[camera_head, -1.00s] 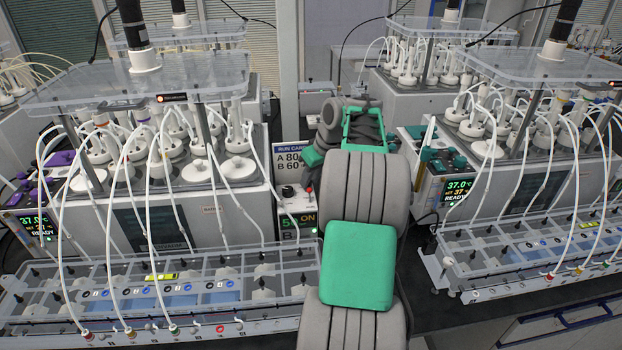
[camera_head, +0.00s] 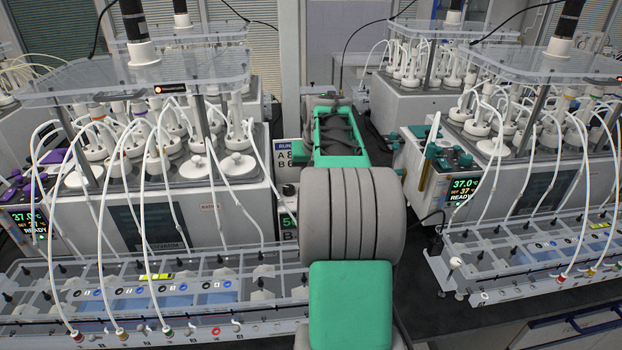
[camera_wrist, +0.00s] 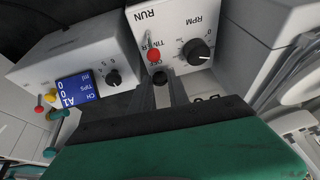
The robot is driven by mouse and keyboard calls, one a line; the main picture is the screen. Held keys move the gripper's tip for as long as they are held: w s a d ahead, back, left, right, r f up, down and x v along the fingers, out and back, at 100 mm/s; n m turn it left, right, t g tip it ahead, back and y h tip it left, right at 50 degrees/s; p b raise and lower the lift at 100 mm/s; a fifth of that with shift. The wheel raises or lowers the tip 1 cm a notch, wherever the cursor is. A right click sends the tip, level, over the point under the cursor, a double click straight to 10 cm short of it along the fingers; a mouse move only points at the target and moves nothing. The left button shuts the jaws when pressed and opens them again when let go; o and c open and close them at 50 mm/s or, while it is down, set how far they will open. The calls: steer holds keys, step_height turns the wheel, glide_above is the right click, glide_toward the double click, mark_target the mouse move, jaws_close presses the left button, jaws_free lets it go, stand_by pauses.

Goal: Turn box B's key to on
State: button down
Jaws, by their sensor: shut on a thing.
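In the wrist view, a white control box (camera_wrist: 180,35) marked RUN and RPM carries a red knob (camera_wrist: 154,55) and a black dial (camera_wrist: 196,51). My gripper (camera_wrist: 163,88) is at this box's lower edge, its two fingers around a small dark round part (camera_wrist: 160,78). It appears shut on this part, which could be a key; the fingers hide much of it. No letter B is readable on this box. In the head view, my arm hides the gripper. A small panel with a green display (camera_head: 288,222) and a dark knob (camera_head: 289,189) is partly covered by my arm.
A white box with a blue display (camera_wrist: 78,88) stands left in the wrist view. In the head view, reactors with tubes (camera_head: 180,200) stand left and others (camera_head: 490,160) right, with tube racks in front.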

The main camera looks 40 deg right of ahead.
stand_by(0.4)
steer(key=c, duration=1.3)
jaws_free()
steer(key=shift+o, duration=0.2)
steer(key=v, duration=0.8)
steer(key=shift+b, duration=0.4)
